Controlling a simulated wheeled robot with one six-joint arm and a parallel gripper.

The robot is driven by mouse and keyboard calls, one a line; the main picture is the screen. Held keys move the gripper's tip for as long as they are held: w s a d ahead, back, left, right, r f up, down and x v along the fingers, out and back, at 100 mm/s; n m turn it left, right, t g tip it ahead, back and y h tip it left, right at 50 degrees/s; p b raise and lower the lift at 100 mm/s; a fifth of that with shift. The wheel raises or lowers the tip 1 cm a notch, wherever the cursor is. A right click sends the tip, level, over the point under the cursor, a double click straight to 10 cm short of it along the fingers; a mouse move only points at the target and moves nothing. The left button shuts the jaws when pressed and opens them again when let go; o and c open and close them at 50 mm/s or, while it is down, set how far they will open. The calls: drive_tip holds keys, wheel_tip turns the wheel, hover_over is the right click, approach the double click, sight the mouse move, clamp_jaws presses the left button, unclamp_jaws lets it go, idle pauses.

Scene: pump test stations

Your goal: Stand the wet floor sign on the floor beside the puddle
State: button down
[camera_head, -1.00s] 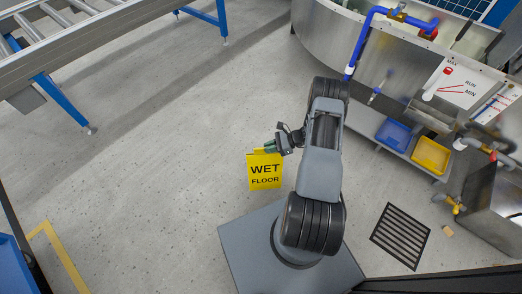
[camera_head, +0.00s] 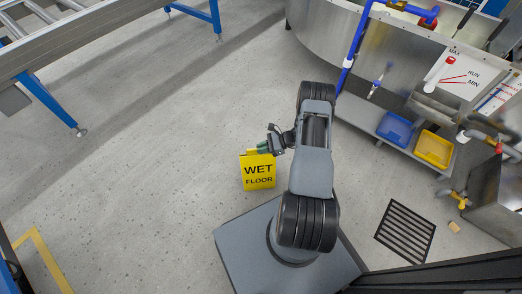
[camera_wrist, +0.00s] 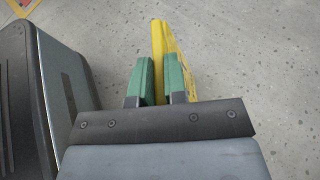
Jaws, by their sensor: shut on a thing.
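The yellow wet floor sign (camera_head: 258,172) hangs from my gripper (camera_head: 266,148) in the head view, its lettered face toward the camera. My gripper is shut on its top edge. In the wrist view the green fingertips (camera_wrist: 160,82) pinch the sign's yellow top (camera_wrist: 158,45), and one panel slants off to the right. I cannot tell whether its lower edge touches the floor. I make out no puddle on the grey floor; it may be hidden or too faint to see.
A roller conveyor (camera_head: 70,35) with blue legs stands at upper left. A steel tank (camera_head: 330,45) with blue pipes stands at upper right, with blue (camera_head: 396,129) and yellow (camera_head: 434,149) bins below. A floor drain (camera_head: 405,231) lies at lower right. The floor left of the sign is clear.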

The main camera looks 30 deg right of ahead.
drive_tip(key=shift+f, duration=0.1)
drive_tip(key=c, duration=1.6)
unclamp_jaws()
drive_tip(key=shift+f, duration=0.1)
drive_tip(key=shift+c, duration=0.2)
drive_tip(key=o, duration=0.5)
